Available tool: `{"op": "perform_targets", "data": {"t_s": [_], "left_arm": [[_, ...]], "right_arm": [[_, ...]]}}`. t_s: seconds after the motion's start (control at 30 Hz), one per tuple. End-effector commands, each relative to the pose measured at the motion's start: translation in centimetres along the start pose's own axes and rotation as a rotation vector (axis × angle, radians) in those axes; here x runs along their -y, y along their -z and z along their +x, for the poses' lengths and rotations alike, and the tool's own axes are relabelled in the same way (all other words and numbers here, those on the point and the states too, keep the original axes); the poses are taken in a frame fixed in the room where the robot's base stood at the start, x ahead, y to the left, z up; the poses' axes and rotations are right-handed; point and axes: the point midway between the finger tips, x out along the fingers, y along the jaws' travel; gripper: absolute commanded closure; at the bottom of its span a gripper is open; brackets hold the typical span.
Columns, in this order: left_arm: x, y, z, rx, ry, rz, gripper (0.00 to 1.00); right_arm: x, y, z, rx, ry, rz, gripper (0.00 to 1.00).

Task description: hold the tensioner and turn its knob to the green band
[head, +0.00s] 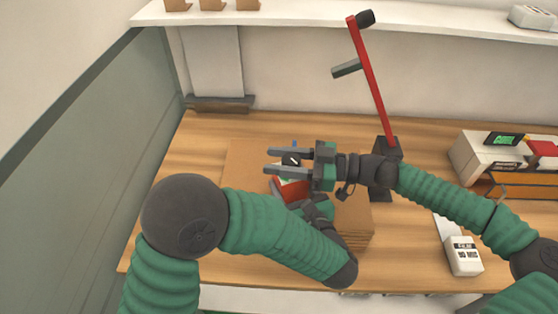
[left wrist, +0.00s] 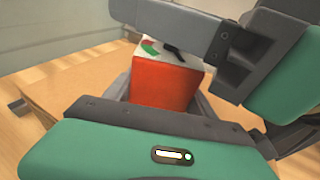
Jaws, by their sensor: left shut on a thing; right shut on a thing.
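The tensioner is a red block (head: 291,189) with a pale top, standing on a brown cardboard-like stack. In the left wrist view its red side (left wrist: 165,86) is clear, and its top carries a green band (left wrist: 150,47), a red patch and a black pointer (left wrist: 174,52). The pointer lies to the right of the green band there. My left gripper (head: 284,192) is shut on the red body, one finger on each side. My right gripper (head: 270,161) reaches in from the right, its fingers around the dark knob (head: 291,159). The fingers partly hide the knob and top.
The brown stack (head: 352,215) lies on the wooden table (head: 190,215). Behind stands a red lever (head: 370,80) on a dark base. At right are a white device (head: 480,158) and a small white labelled box (head: 463,256). A green-grey panel (head: 90,190) stands at left.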

Motion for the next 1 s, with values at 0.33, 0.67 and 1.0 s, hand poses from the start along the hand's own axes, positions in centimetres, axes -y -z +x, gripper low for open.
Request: {"op": "perform_targets", "data": {"t_s": [0.33,0.67,1.0], "left_arm": [[0.27,-0.18,-0.26,0.003,0.009,-0.003,1.00],[0.29,-0.18,-0.27,0.003,0.009,-0.003,1.00],[0.27,-0.17,-0.27,0.003,0.009,-0.003,1.00]], "right_arm": [[-0.82,-0.03,-0.09,0.002,-0.195,0.001,1.00],[-1.10,0.01,-0.20,0.003,-0.251,0.000,1.00],[-1.15,-0.02,-0.23,0.004,-0.252,-0.001,0.53]]}}
